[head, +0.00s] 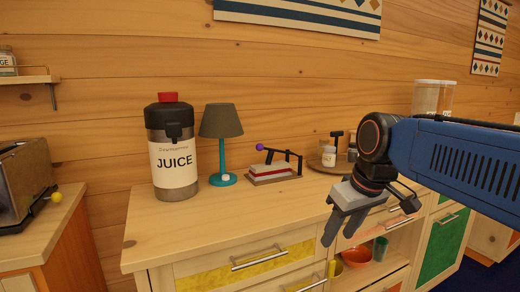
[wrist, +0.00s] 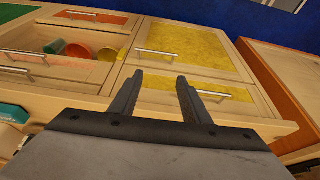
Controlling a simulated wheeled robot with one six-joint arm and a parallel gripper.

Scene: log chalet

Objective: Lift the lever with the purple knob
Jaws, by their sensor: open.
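The lever is a thin black bar with a round purple knob (head: 259,147) at its left end. It belongs to a small press-like device (head: 273,171) with a light and red body, standing on the wooden counter right of the lamp. The bar lies roughly level above the body, and its right end meets a dark upright. My gripper (head: 338,238) is open and empty, pointing down over the counter's front edge, to the right of and nearer than the device. Its two fingers also show in the wrist view (wrist: 160,77), where the lever is not in sight.
A teal lamp (head: 222,155) and a juice dispenser (head: 173,160) stand left of the device. A round tray (head: 320,168) with small jars is to its right. The counter's front middle (head: 240,215) is clear. Below are drawers and an open shelf with an orange bowl (head: 357,257).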

